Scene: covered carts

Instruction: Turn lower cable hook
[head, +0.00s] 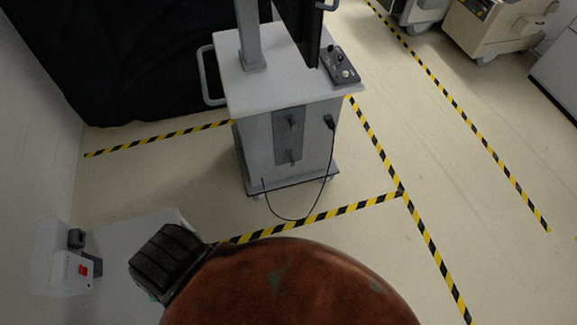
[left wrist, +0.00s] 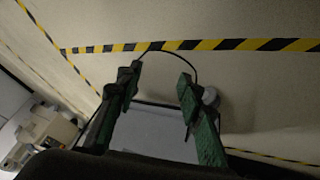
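A white cart (head: 258,165) stands in the middle of the head view, with a grey panel on its front. The panel carries an upper cable hook (head: 291,121) and a lower cable hook (head: 293,156). The lower hook's exact angle is too small to tell. A black cable (head: 325,178) hangs from a plug right of the panel and loops to the floor. My left gripper (left wrist: 160,76) shows only in the left wrist view, its green and black fingers apart and nothing between them. Part of the cart (left wrist: 155,132) and the cable loop (left wrist: 172,51) show beyond them. My right gripper is not in view.
Yellow and black floor tape (head: 370,142) runs around the cart. A black cover (head: 110,60) hangs at the back left. A wall box with a red switch (head: 83,270) is at the lower left. Beige equipment (head: 495,28) stands at the far right. Floor right of the cart is clear.

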